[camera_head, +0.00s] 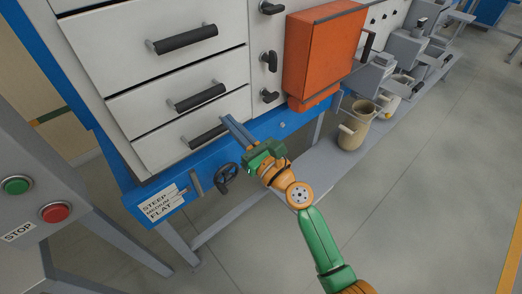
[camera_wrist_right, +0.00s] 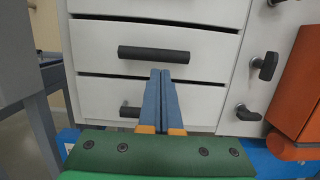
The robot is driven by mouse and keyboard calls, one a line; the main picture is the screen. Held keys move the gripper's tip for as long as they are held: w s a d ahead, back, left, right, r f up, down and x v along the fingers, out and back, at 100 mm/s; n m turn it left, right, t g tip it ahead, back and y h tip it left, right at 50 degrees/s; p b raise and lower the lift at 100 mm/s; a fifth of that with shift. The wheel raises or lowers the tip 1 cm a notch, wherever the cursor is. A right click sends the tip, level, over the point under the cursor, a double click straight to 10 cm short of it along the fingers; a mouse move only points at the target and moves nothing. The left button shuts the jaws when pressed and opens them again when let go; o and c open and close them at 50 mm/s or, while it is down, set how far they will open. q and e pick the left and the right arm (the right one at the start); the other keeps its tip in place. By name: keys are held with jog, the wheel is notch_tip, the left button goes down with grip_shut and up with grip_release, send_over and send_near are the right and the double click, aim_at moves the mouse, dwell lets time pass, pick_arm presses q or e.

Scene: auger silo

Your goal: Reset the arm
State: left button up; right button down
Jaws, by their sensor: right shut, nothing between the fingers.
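My right gripper (camera_head: 233,127) reaches in on a green and orange arm, in front of the white drawer cabinet (camera_head: 130,80). Its blue fingers are together with nothing between them. In the right wrist view the fingers (camera_wrist_right: 164,90) point at the drawer fronts and hide part of the bottom drawer handle (camera_wrist_right: 129,112). The middle drawer handle (camera_wrist_right: 154,54) shows just beyond the fingertips. I cannot tell whether the fingertips touch the drawer. My left gripper is not in view.
An orange box (camera_head: 318,55) is mounted right of the drawers, beside black latches (camera_head: 269,97). A black handwheel (camera_head: 226,175) and a slope label (camera_head: 160,203) sit below. A beige jug (camera_head: 352,130) stands on the lower shelf. A stop-button panel (camera_head: 35,200) is at left. Floor at right is clear.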

jog(key=v, duration=0.7)
jog(key=s+d+f+n+g+h, duration=0.2)
jog(key=f+n+h, duration=0.15)
jog(key=f, duration=0.75)
jog(key=s+d+f+n+g+h, duration=0.25)
jog(key=f+n, duration=0.25)
jog(key=f, duration=0.5)
jog(key=s+d+f+n+g+h, duration=0.25)
jog(key=f+n, duration=0.25)
jog(key=f, duration=0.6)
jog(key=s+d+f+n+g+h, duration=0.1)
jog(key=s+d+f+n+g, duration=0.2)
jog(key=s, duration=0.6)
jog(key=s+d+f+n+g+h, duration=0.1)
jog(key=s+d+f+n+g, duration=0.1)
jog(key=s+f+n, duration=0.6)
jog(key=s+d+f+n+g+h, duration=0.1)
jog(key=s+d+f+n+g, duration=0.2)
jog(key=s+n, duration=0.4)
jog(key=s+d+f+b, duration=0.1)
jog(key=s+f, duration=0.1)
jog(key=s, duration=0.2)
jog(key=shift+d+f+g, duration=0.25)
jog(key=shift+f+g, duration=0.05)
jog(key=shift+f, duration=0.05)
jog(key=shift+h, duration=0.25)
